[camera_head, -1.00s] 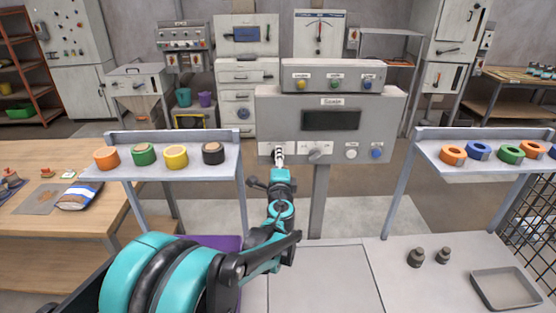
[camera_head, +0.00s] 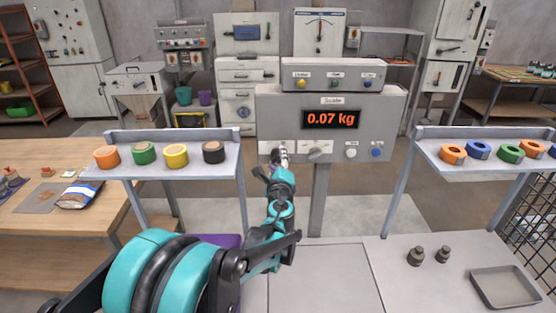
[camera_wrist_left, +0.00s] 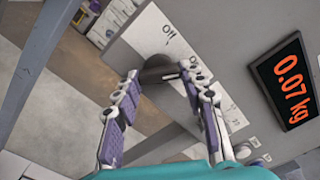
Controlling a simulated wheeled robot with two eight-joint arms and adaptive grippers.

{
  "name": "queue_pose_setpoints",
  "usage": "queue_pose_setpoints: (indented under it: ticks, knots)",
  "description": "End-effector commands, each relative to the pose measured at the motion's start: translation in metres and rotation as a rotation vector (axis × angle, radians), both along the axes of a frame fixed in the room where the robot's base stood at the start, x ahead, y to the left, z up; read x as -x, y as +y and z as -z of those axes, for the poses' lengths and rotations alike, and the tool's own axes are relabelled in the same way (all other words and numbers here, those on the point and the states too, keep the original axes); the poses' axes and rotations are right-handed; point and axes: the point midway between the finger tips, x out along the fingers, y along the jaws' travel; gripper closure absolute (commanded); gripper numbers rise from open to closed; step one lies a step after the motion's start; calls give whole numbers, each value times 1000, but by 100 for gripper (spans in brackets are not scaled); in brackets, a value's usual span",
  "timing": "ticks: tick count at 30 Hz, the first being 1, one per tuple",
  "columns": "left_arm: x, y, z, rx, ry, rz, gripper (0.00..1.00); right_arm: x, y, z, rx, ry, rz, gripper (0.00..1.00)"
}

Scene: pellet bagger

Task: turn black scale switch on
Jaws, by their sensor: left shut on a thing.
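The grey scale panel (camera_head: 385,115) stands ahead in the head view, and its display (camera_head: 331,119) glows red with "0.07 kg". My left gripper (camera_head: 280,153) is at the panel's lower left, over the switch position, and hides most of the switch in that view. In the left wrist view the black switch (camera_wrist_left: 157,68) shows between the two fingers of my left gripper (camera_wrist_left: 160,78), beside the "Off" label. The gripper is shut on the switch. The display (camera_wrist_left: 286,80) also shows lit at the right there. My right gripper is not in view.
A grey knob (camera_head: 319,150), a white button (camera_head: 351,153) and a blue button (camera_head: 376,153) sit right of the switch. Two weights (camera_head: 416,256) and a tray (camera_head: 503,287) lie front right.

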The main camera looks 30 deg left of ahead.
Motion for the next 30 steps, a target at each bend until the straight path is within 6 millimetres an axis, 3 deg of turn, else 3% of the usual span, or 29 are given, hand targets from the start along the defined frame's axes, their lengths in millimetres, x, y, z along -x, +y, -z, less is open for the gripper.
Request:
queue_pose_setpoints:
  ticks: [8,9,11,22,30]
  knots:
    - [0,0,1,-1,1,1,88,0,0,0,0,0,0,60]
    - [0,0,1,-1,1,1,49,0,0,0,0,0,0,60]
    - [0,0,1,-1,1,1,38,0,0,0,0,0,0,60]
    - [5,-3,0,0,0,0,38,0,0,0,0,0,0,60]
    - [48,-30,0,0,0,2,38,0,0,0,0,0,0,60]
